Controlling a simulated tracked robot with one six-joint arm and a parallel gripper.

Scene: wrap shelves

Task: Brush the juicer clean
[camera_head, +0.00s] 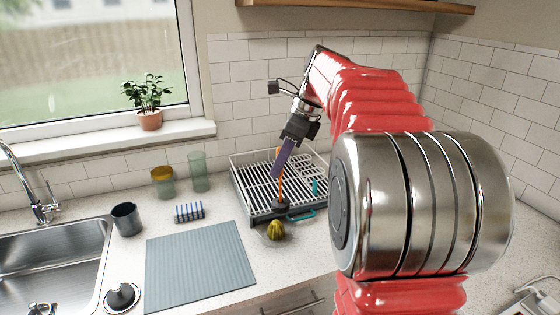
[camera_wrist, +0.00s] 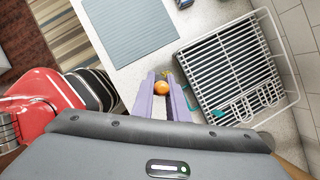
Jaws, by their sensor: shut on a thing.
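My gripper (camera_head: 280,172) has purple fingers that point down over the front of the dish rack. It is shut on a brush with an orange handle (camera_head: 281,190) and a dark head (camera_head: 281,206). In the wrist view the rounded orange handle end (camera_wrist: 161,88) shows between the fingertips (camera_wrist: 163,84); the brush head is hidden there. The juicer, a small ridged yellow-green dome (camera_head: 275,230), sits on the counter just in front of the rack. The brush head is above and slightly behind it in the head view; I cannot tell if they touch.
The dish rack (camera_head: 240,190) has dark slats and a teal-handled item (camera_head: 300,215) at its front. A grey mat (camera_head: 200,265) lies left of the juicer. The sink (camera_head: 55,265) is far left.

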